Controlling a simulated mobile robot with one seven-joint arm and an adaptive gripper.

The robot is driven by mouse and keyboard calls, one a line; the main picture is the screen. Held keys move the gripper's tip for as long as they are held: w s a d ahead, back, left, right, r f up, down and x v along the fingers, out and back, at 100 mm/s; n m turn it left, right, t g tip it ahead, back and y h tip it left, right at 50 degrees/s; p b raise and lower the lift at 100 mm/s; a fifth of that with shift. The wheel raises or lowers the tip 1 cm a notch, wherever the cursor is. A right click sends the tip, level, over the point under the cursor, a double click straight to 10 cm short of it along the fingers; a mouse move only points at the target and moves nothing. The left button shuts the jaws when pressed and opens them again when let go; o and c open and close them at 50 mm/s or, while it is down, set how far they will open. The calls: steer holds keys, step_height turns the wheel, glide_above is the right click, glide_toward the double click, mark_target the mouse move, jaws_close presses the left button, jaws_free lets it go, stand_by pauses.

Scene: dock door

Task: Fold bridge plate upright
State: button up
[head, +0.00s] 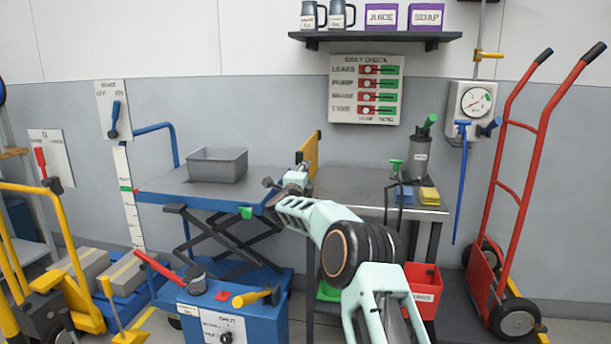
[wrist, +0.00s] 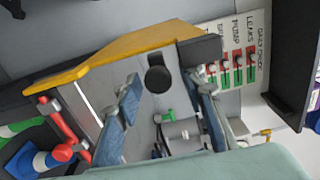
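The bridge plate (head: 312,150) shows in the head view as a yellow-edged panel standing up between the blue lift table (head: 160,190) and the dark bench (head: 350,183). It looks steep, but I cannot tell whether it is fully vertical. In the wrist view the plate's yellow edge (wrist: 110,62) crosses the top, with a dark round knob (wrist: 158,79) on its grey face. My gripper (head: 288,184) is close to the plate's lower part. In the wrist view its fingers (wrist: 163,92) are apart, with the knob seen between their tips and gaps either side.
A grey bin (head: 217,164) sits on the lift table. The bench holds a grey canister (head: 419,160) and yellow and blue blocks. A wall shelf (head: 375,37) and check board (head: 366,90) are behind. A red hand truck (head: 513,195) stands at right.

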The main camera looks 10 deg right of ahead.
steer(key=shift+a, duration=0.1)
steer(key=v, duration=1.2)
stand_by(0.4)
